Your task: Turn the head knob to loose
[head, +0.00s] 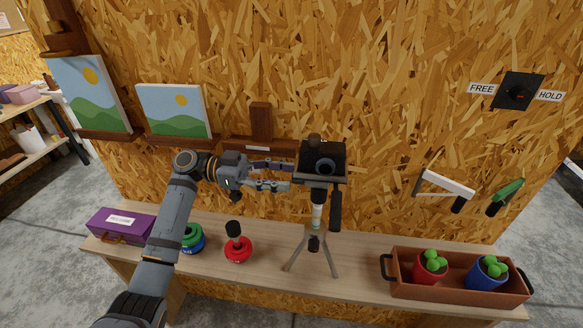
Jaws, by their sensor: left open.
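A black camera (334,152) sits on the head plate of a small tripod (313,244), which stands upright on the bench with its legs spread. A black handle (335,212) hangs from the head's right side. My left gripper (291,177) is open, its fingers pointing right, just left of the tripod head. Nothing shows between its fingers, and I cannot tell whether they touch the head. No separate knob on the head can be made out. On the wall, a black dial plate (518,91) has a "FREE" label (482,88) at left and a "HOLD" label (550,96) at right.
The bench (375,262) holds a purple box (120,225), a green-and-blue item (192,239), a red item with a black knob (237,246) and a brown tray (455,290) with red and blue pots. Two paintings (172,110) and two handled tools (445,187) are on the wall.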

